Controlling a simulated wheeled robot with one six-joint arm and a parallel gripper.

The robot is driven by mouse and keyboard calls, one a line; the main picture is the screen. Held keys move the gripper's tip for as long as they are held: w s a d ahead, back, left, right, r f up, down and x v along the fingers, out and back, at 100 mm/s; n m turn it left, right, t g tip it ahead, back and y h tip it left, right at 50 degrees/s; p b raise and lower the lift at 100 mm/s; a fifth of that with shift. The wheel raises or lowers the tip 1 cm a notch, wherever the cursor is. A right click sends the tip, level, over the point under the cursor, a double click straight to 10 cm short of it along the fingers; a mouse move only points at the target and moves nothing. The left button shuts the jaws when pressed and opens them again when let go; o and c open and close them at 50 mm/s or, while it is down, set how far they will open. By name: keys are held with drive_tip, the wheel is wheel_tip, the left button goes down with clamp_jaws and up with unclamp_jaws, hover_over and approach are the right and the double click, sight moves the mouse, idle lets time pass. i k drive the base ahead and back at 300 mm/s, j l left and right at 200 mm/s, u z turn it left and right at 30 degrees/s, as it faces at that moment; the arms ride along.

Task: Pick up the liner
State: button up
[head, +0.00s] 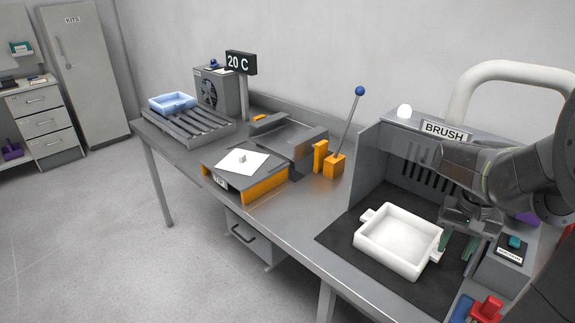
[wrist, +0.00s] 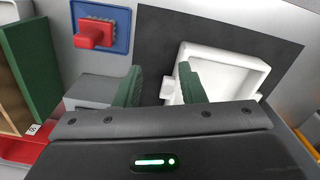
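The liner looks to be the white shallow rectangular tray (head: 398,241) with a tab at each end. It lies upright and empty on a dark mat in the brush bay. In the wrist view the liner (wrist: 222,72) is at upper right, partly hidden by a finger. My gripper (head: 457,243) is at the liner's right end, by its near-right tab. Its green fingers (wrist: 161,82) are apart, with nothing held. In the wrist view the tab shows between them; I cannot tell whether a finger touches it.
The dark mat (head: 340,238) lies under the liner, with a grey wall and BRUSH sign (head: 444,131) behind. A red block (head: 487,308) on a blue plate and a grey button box (head: 508,256) stand close right. A blue tray (head: 171,102) sits on a rack at far left.

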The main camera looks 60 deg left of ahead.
sight(247, 163)
drive_tip(key=u, duration=2.65)
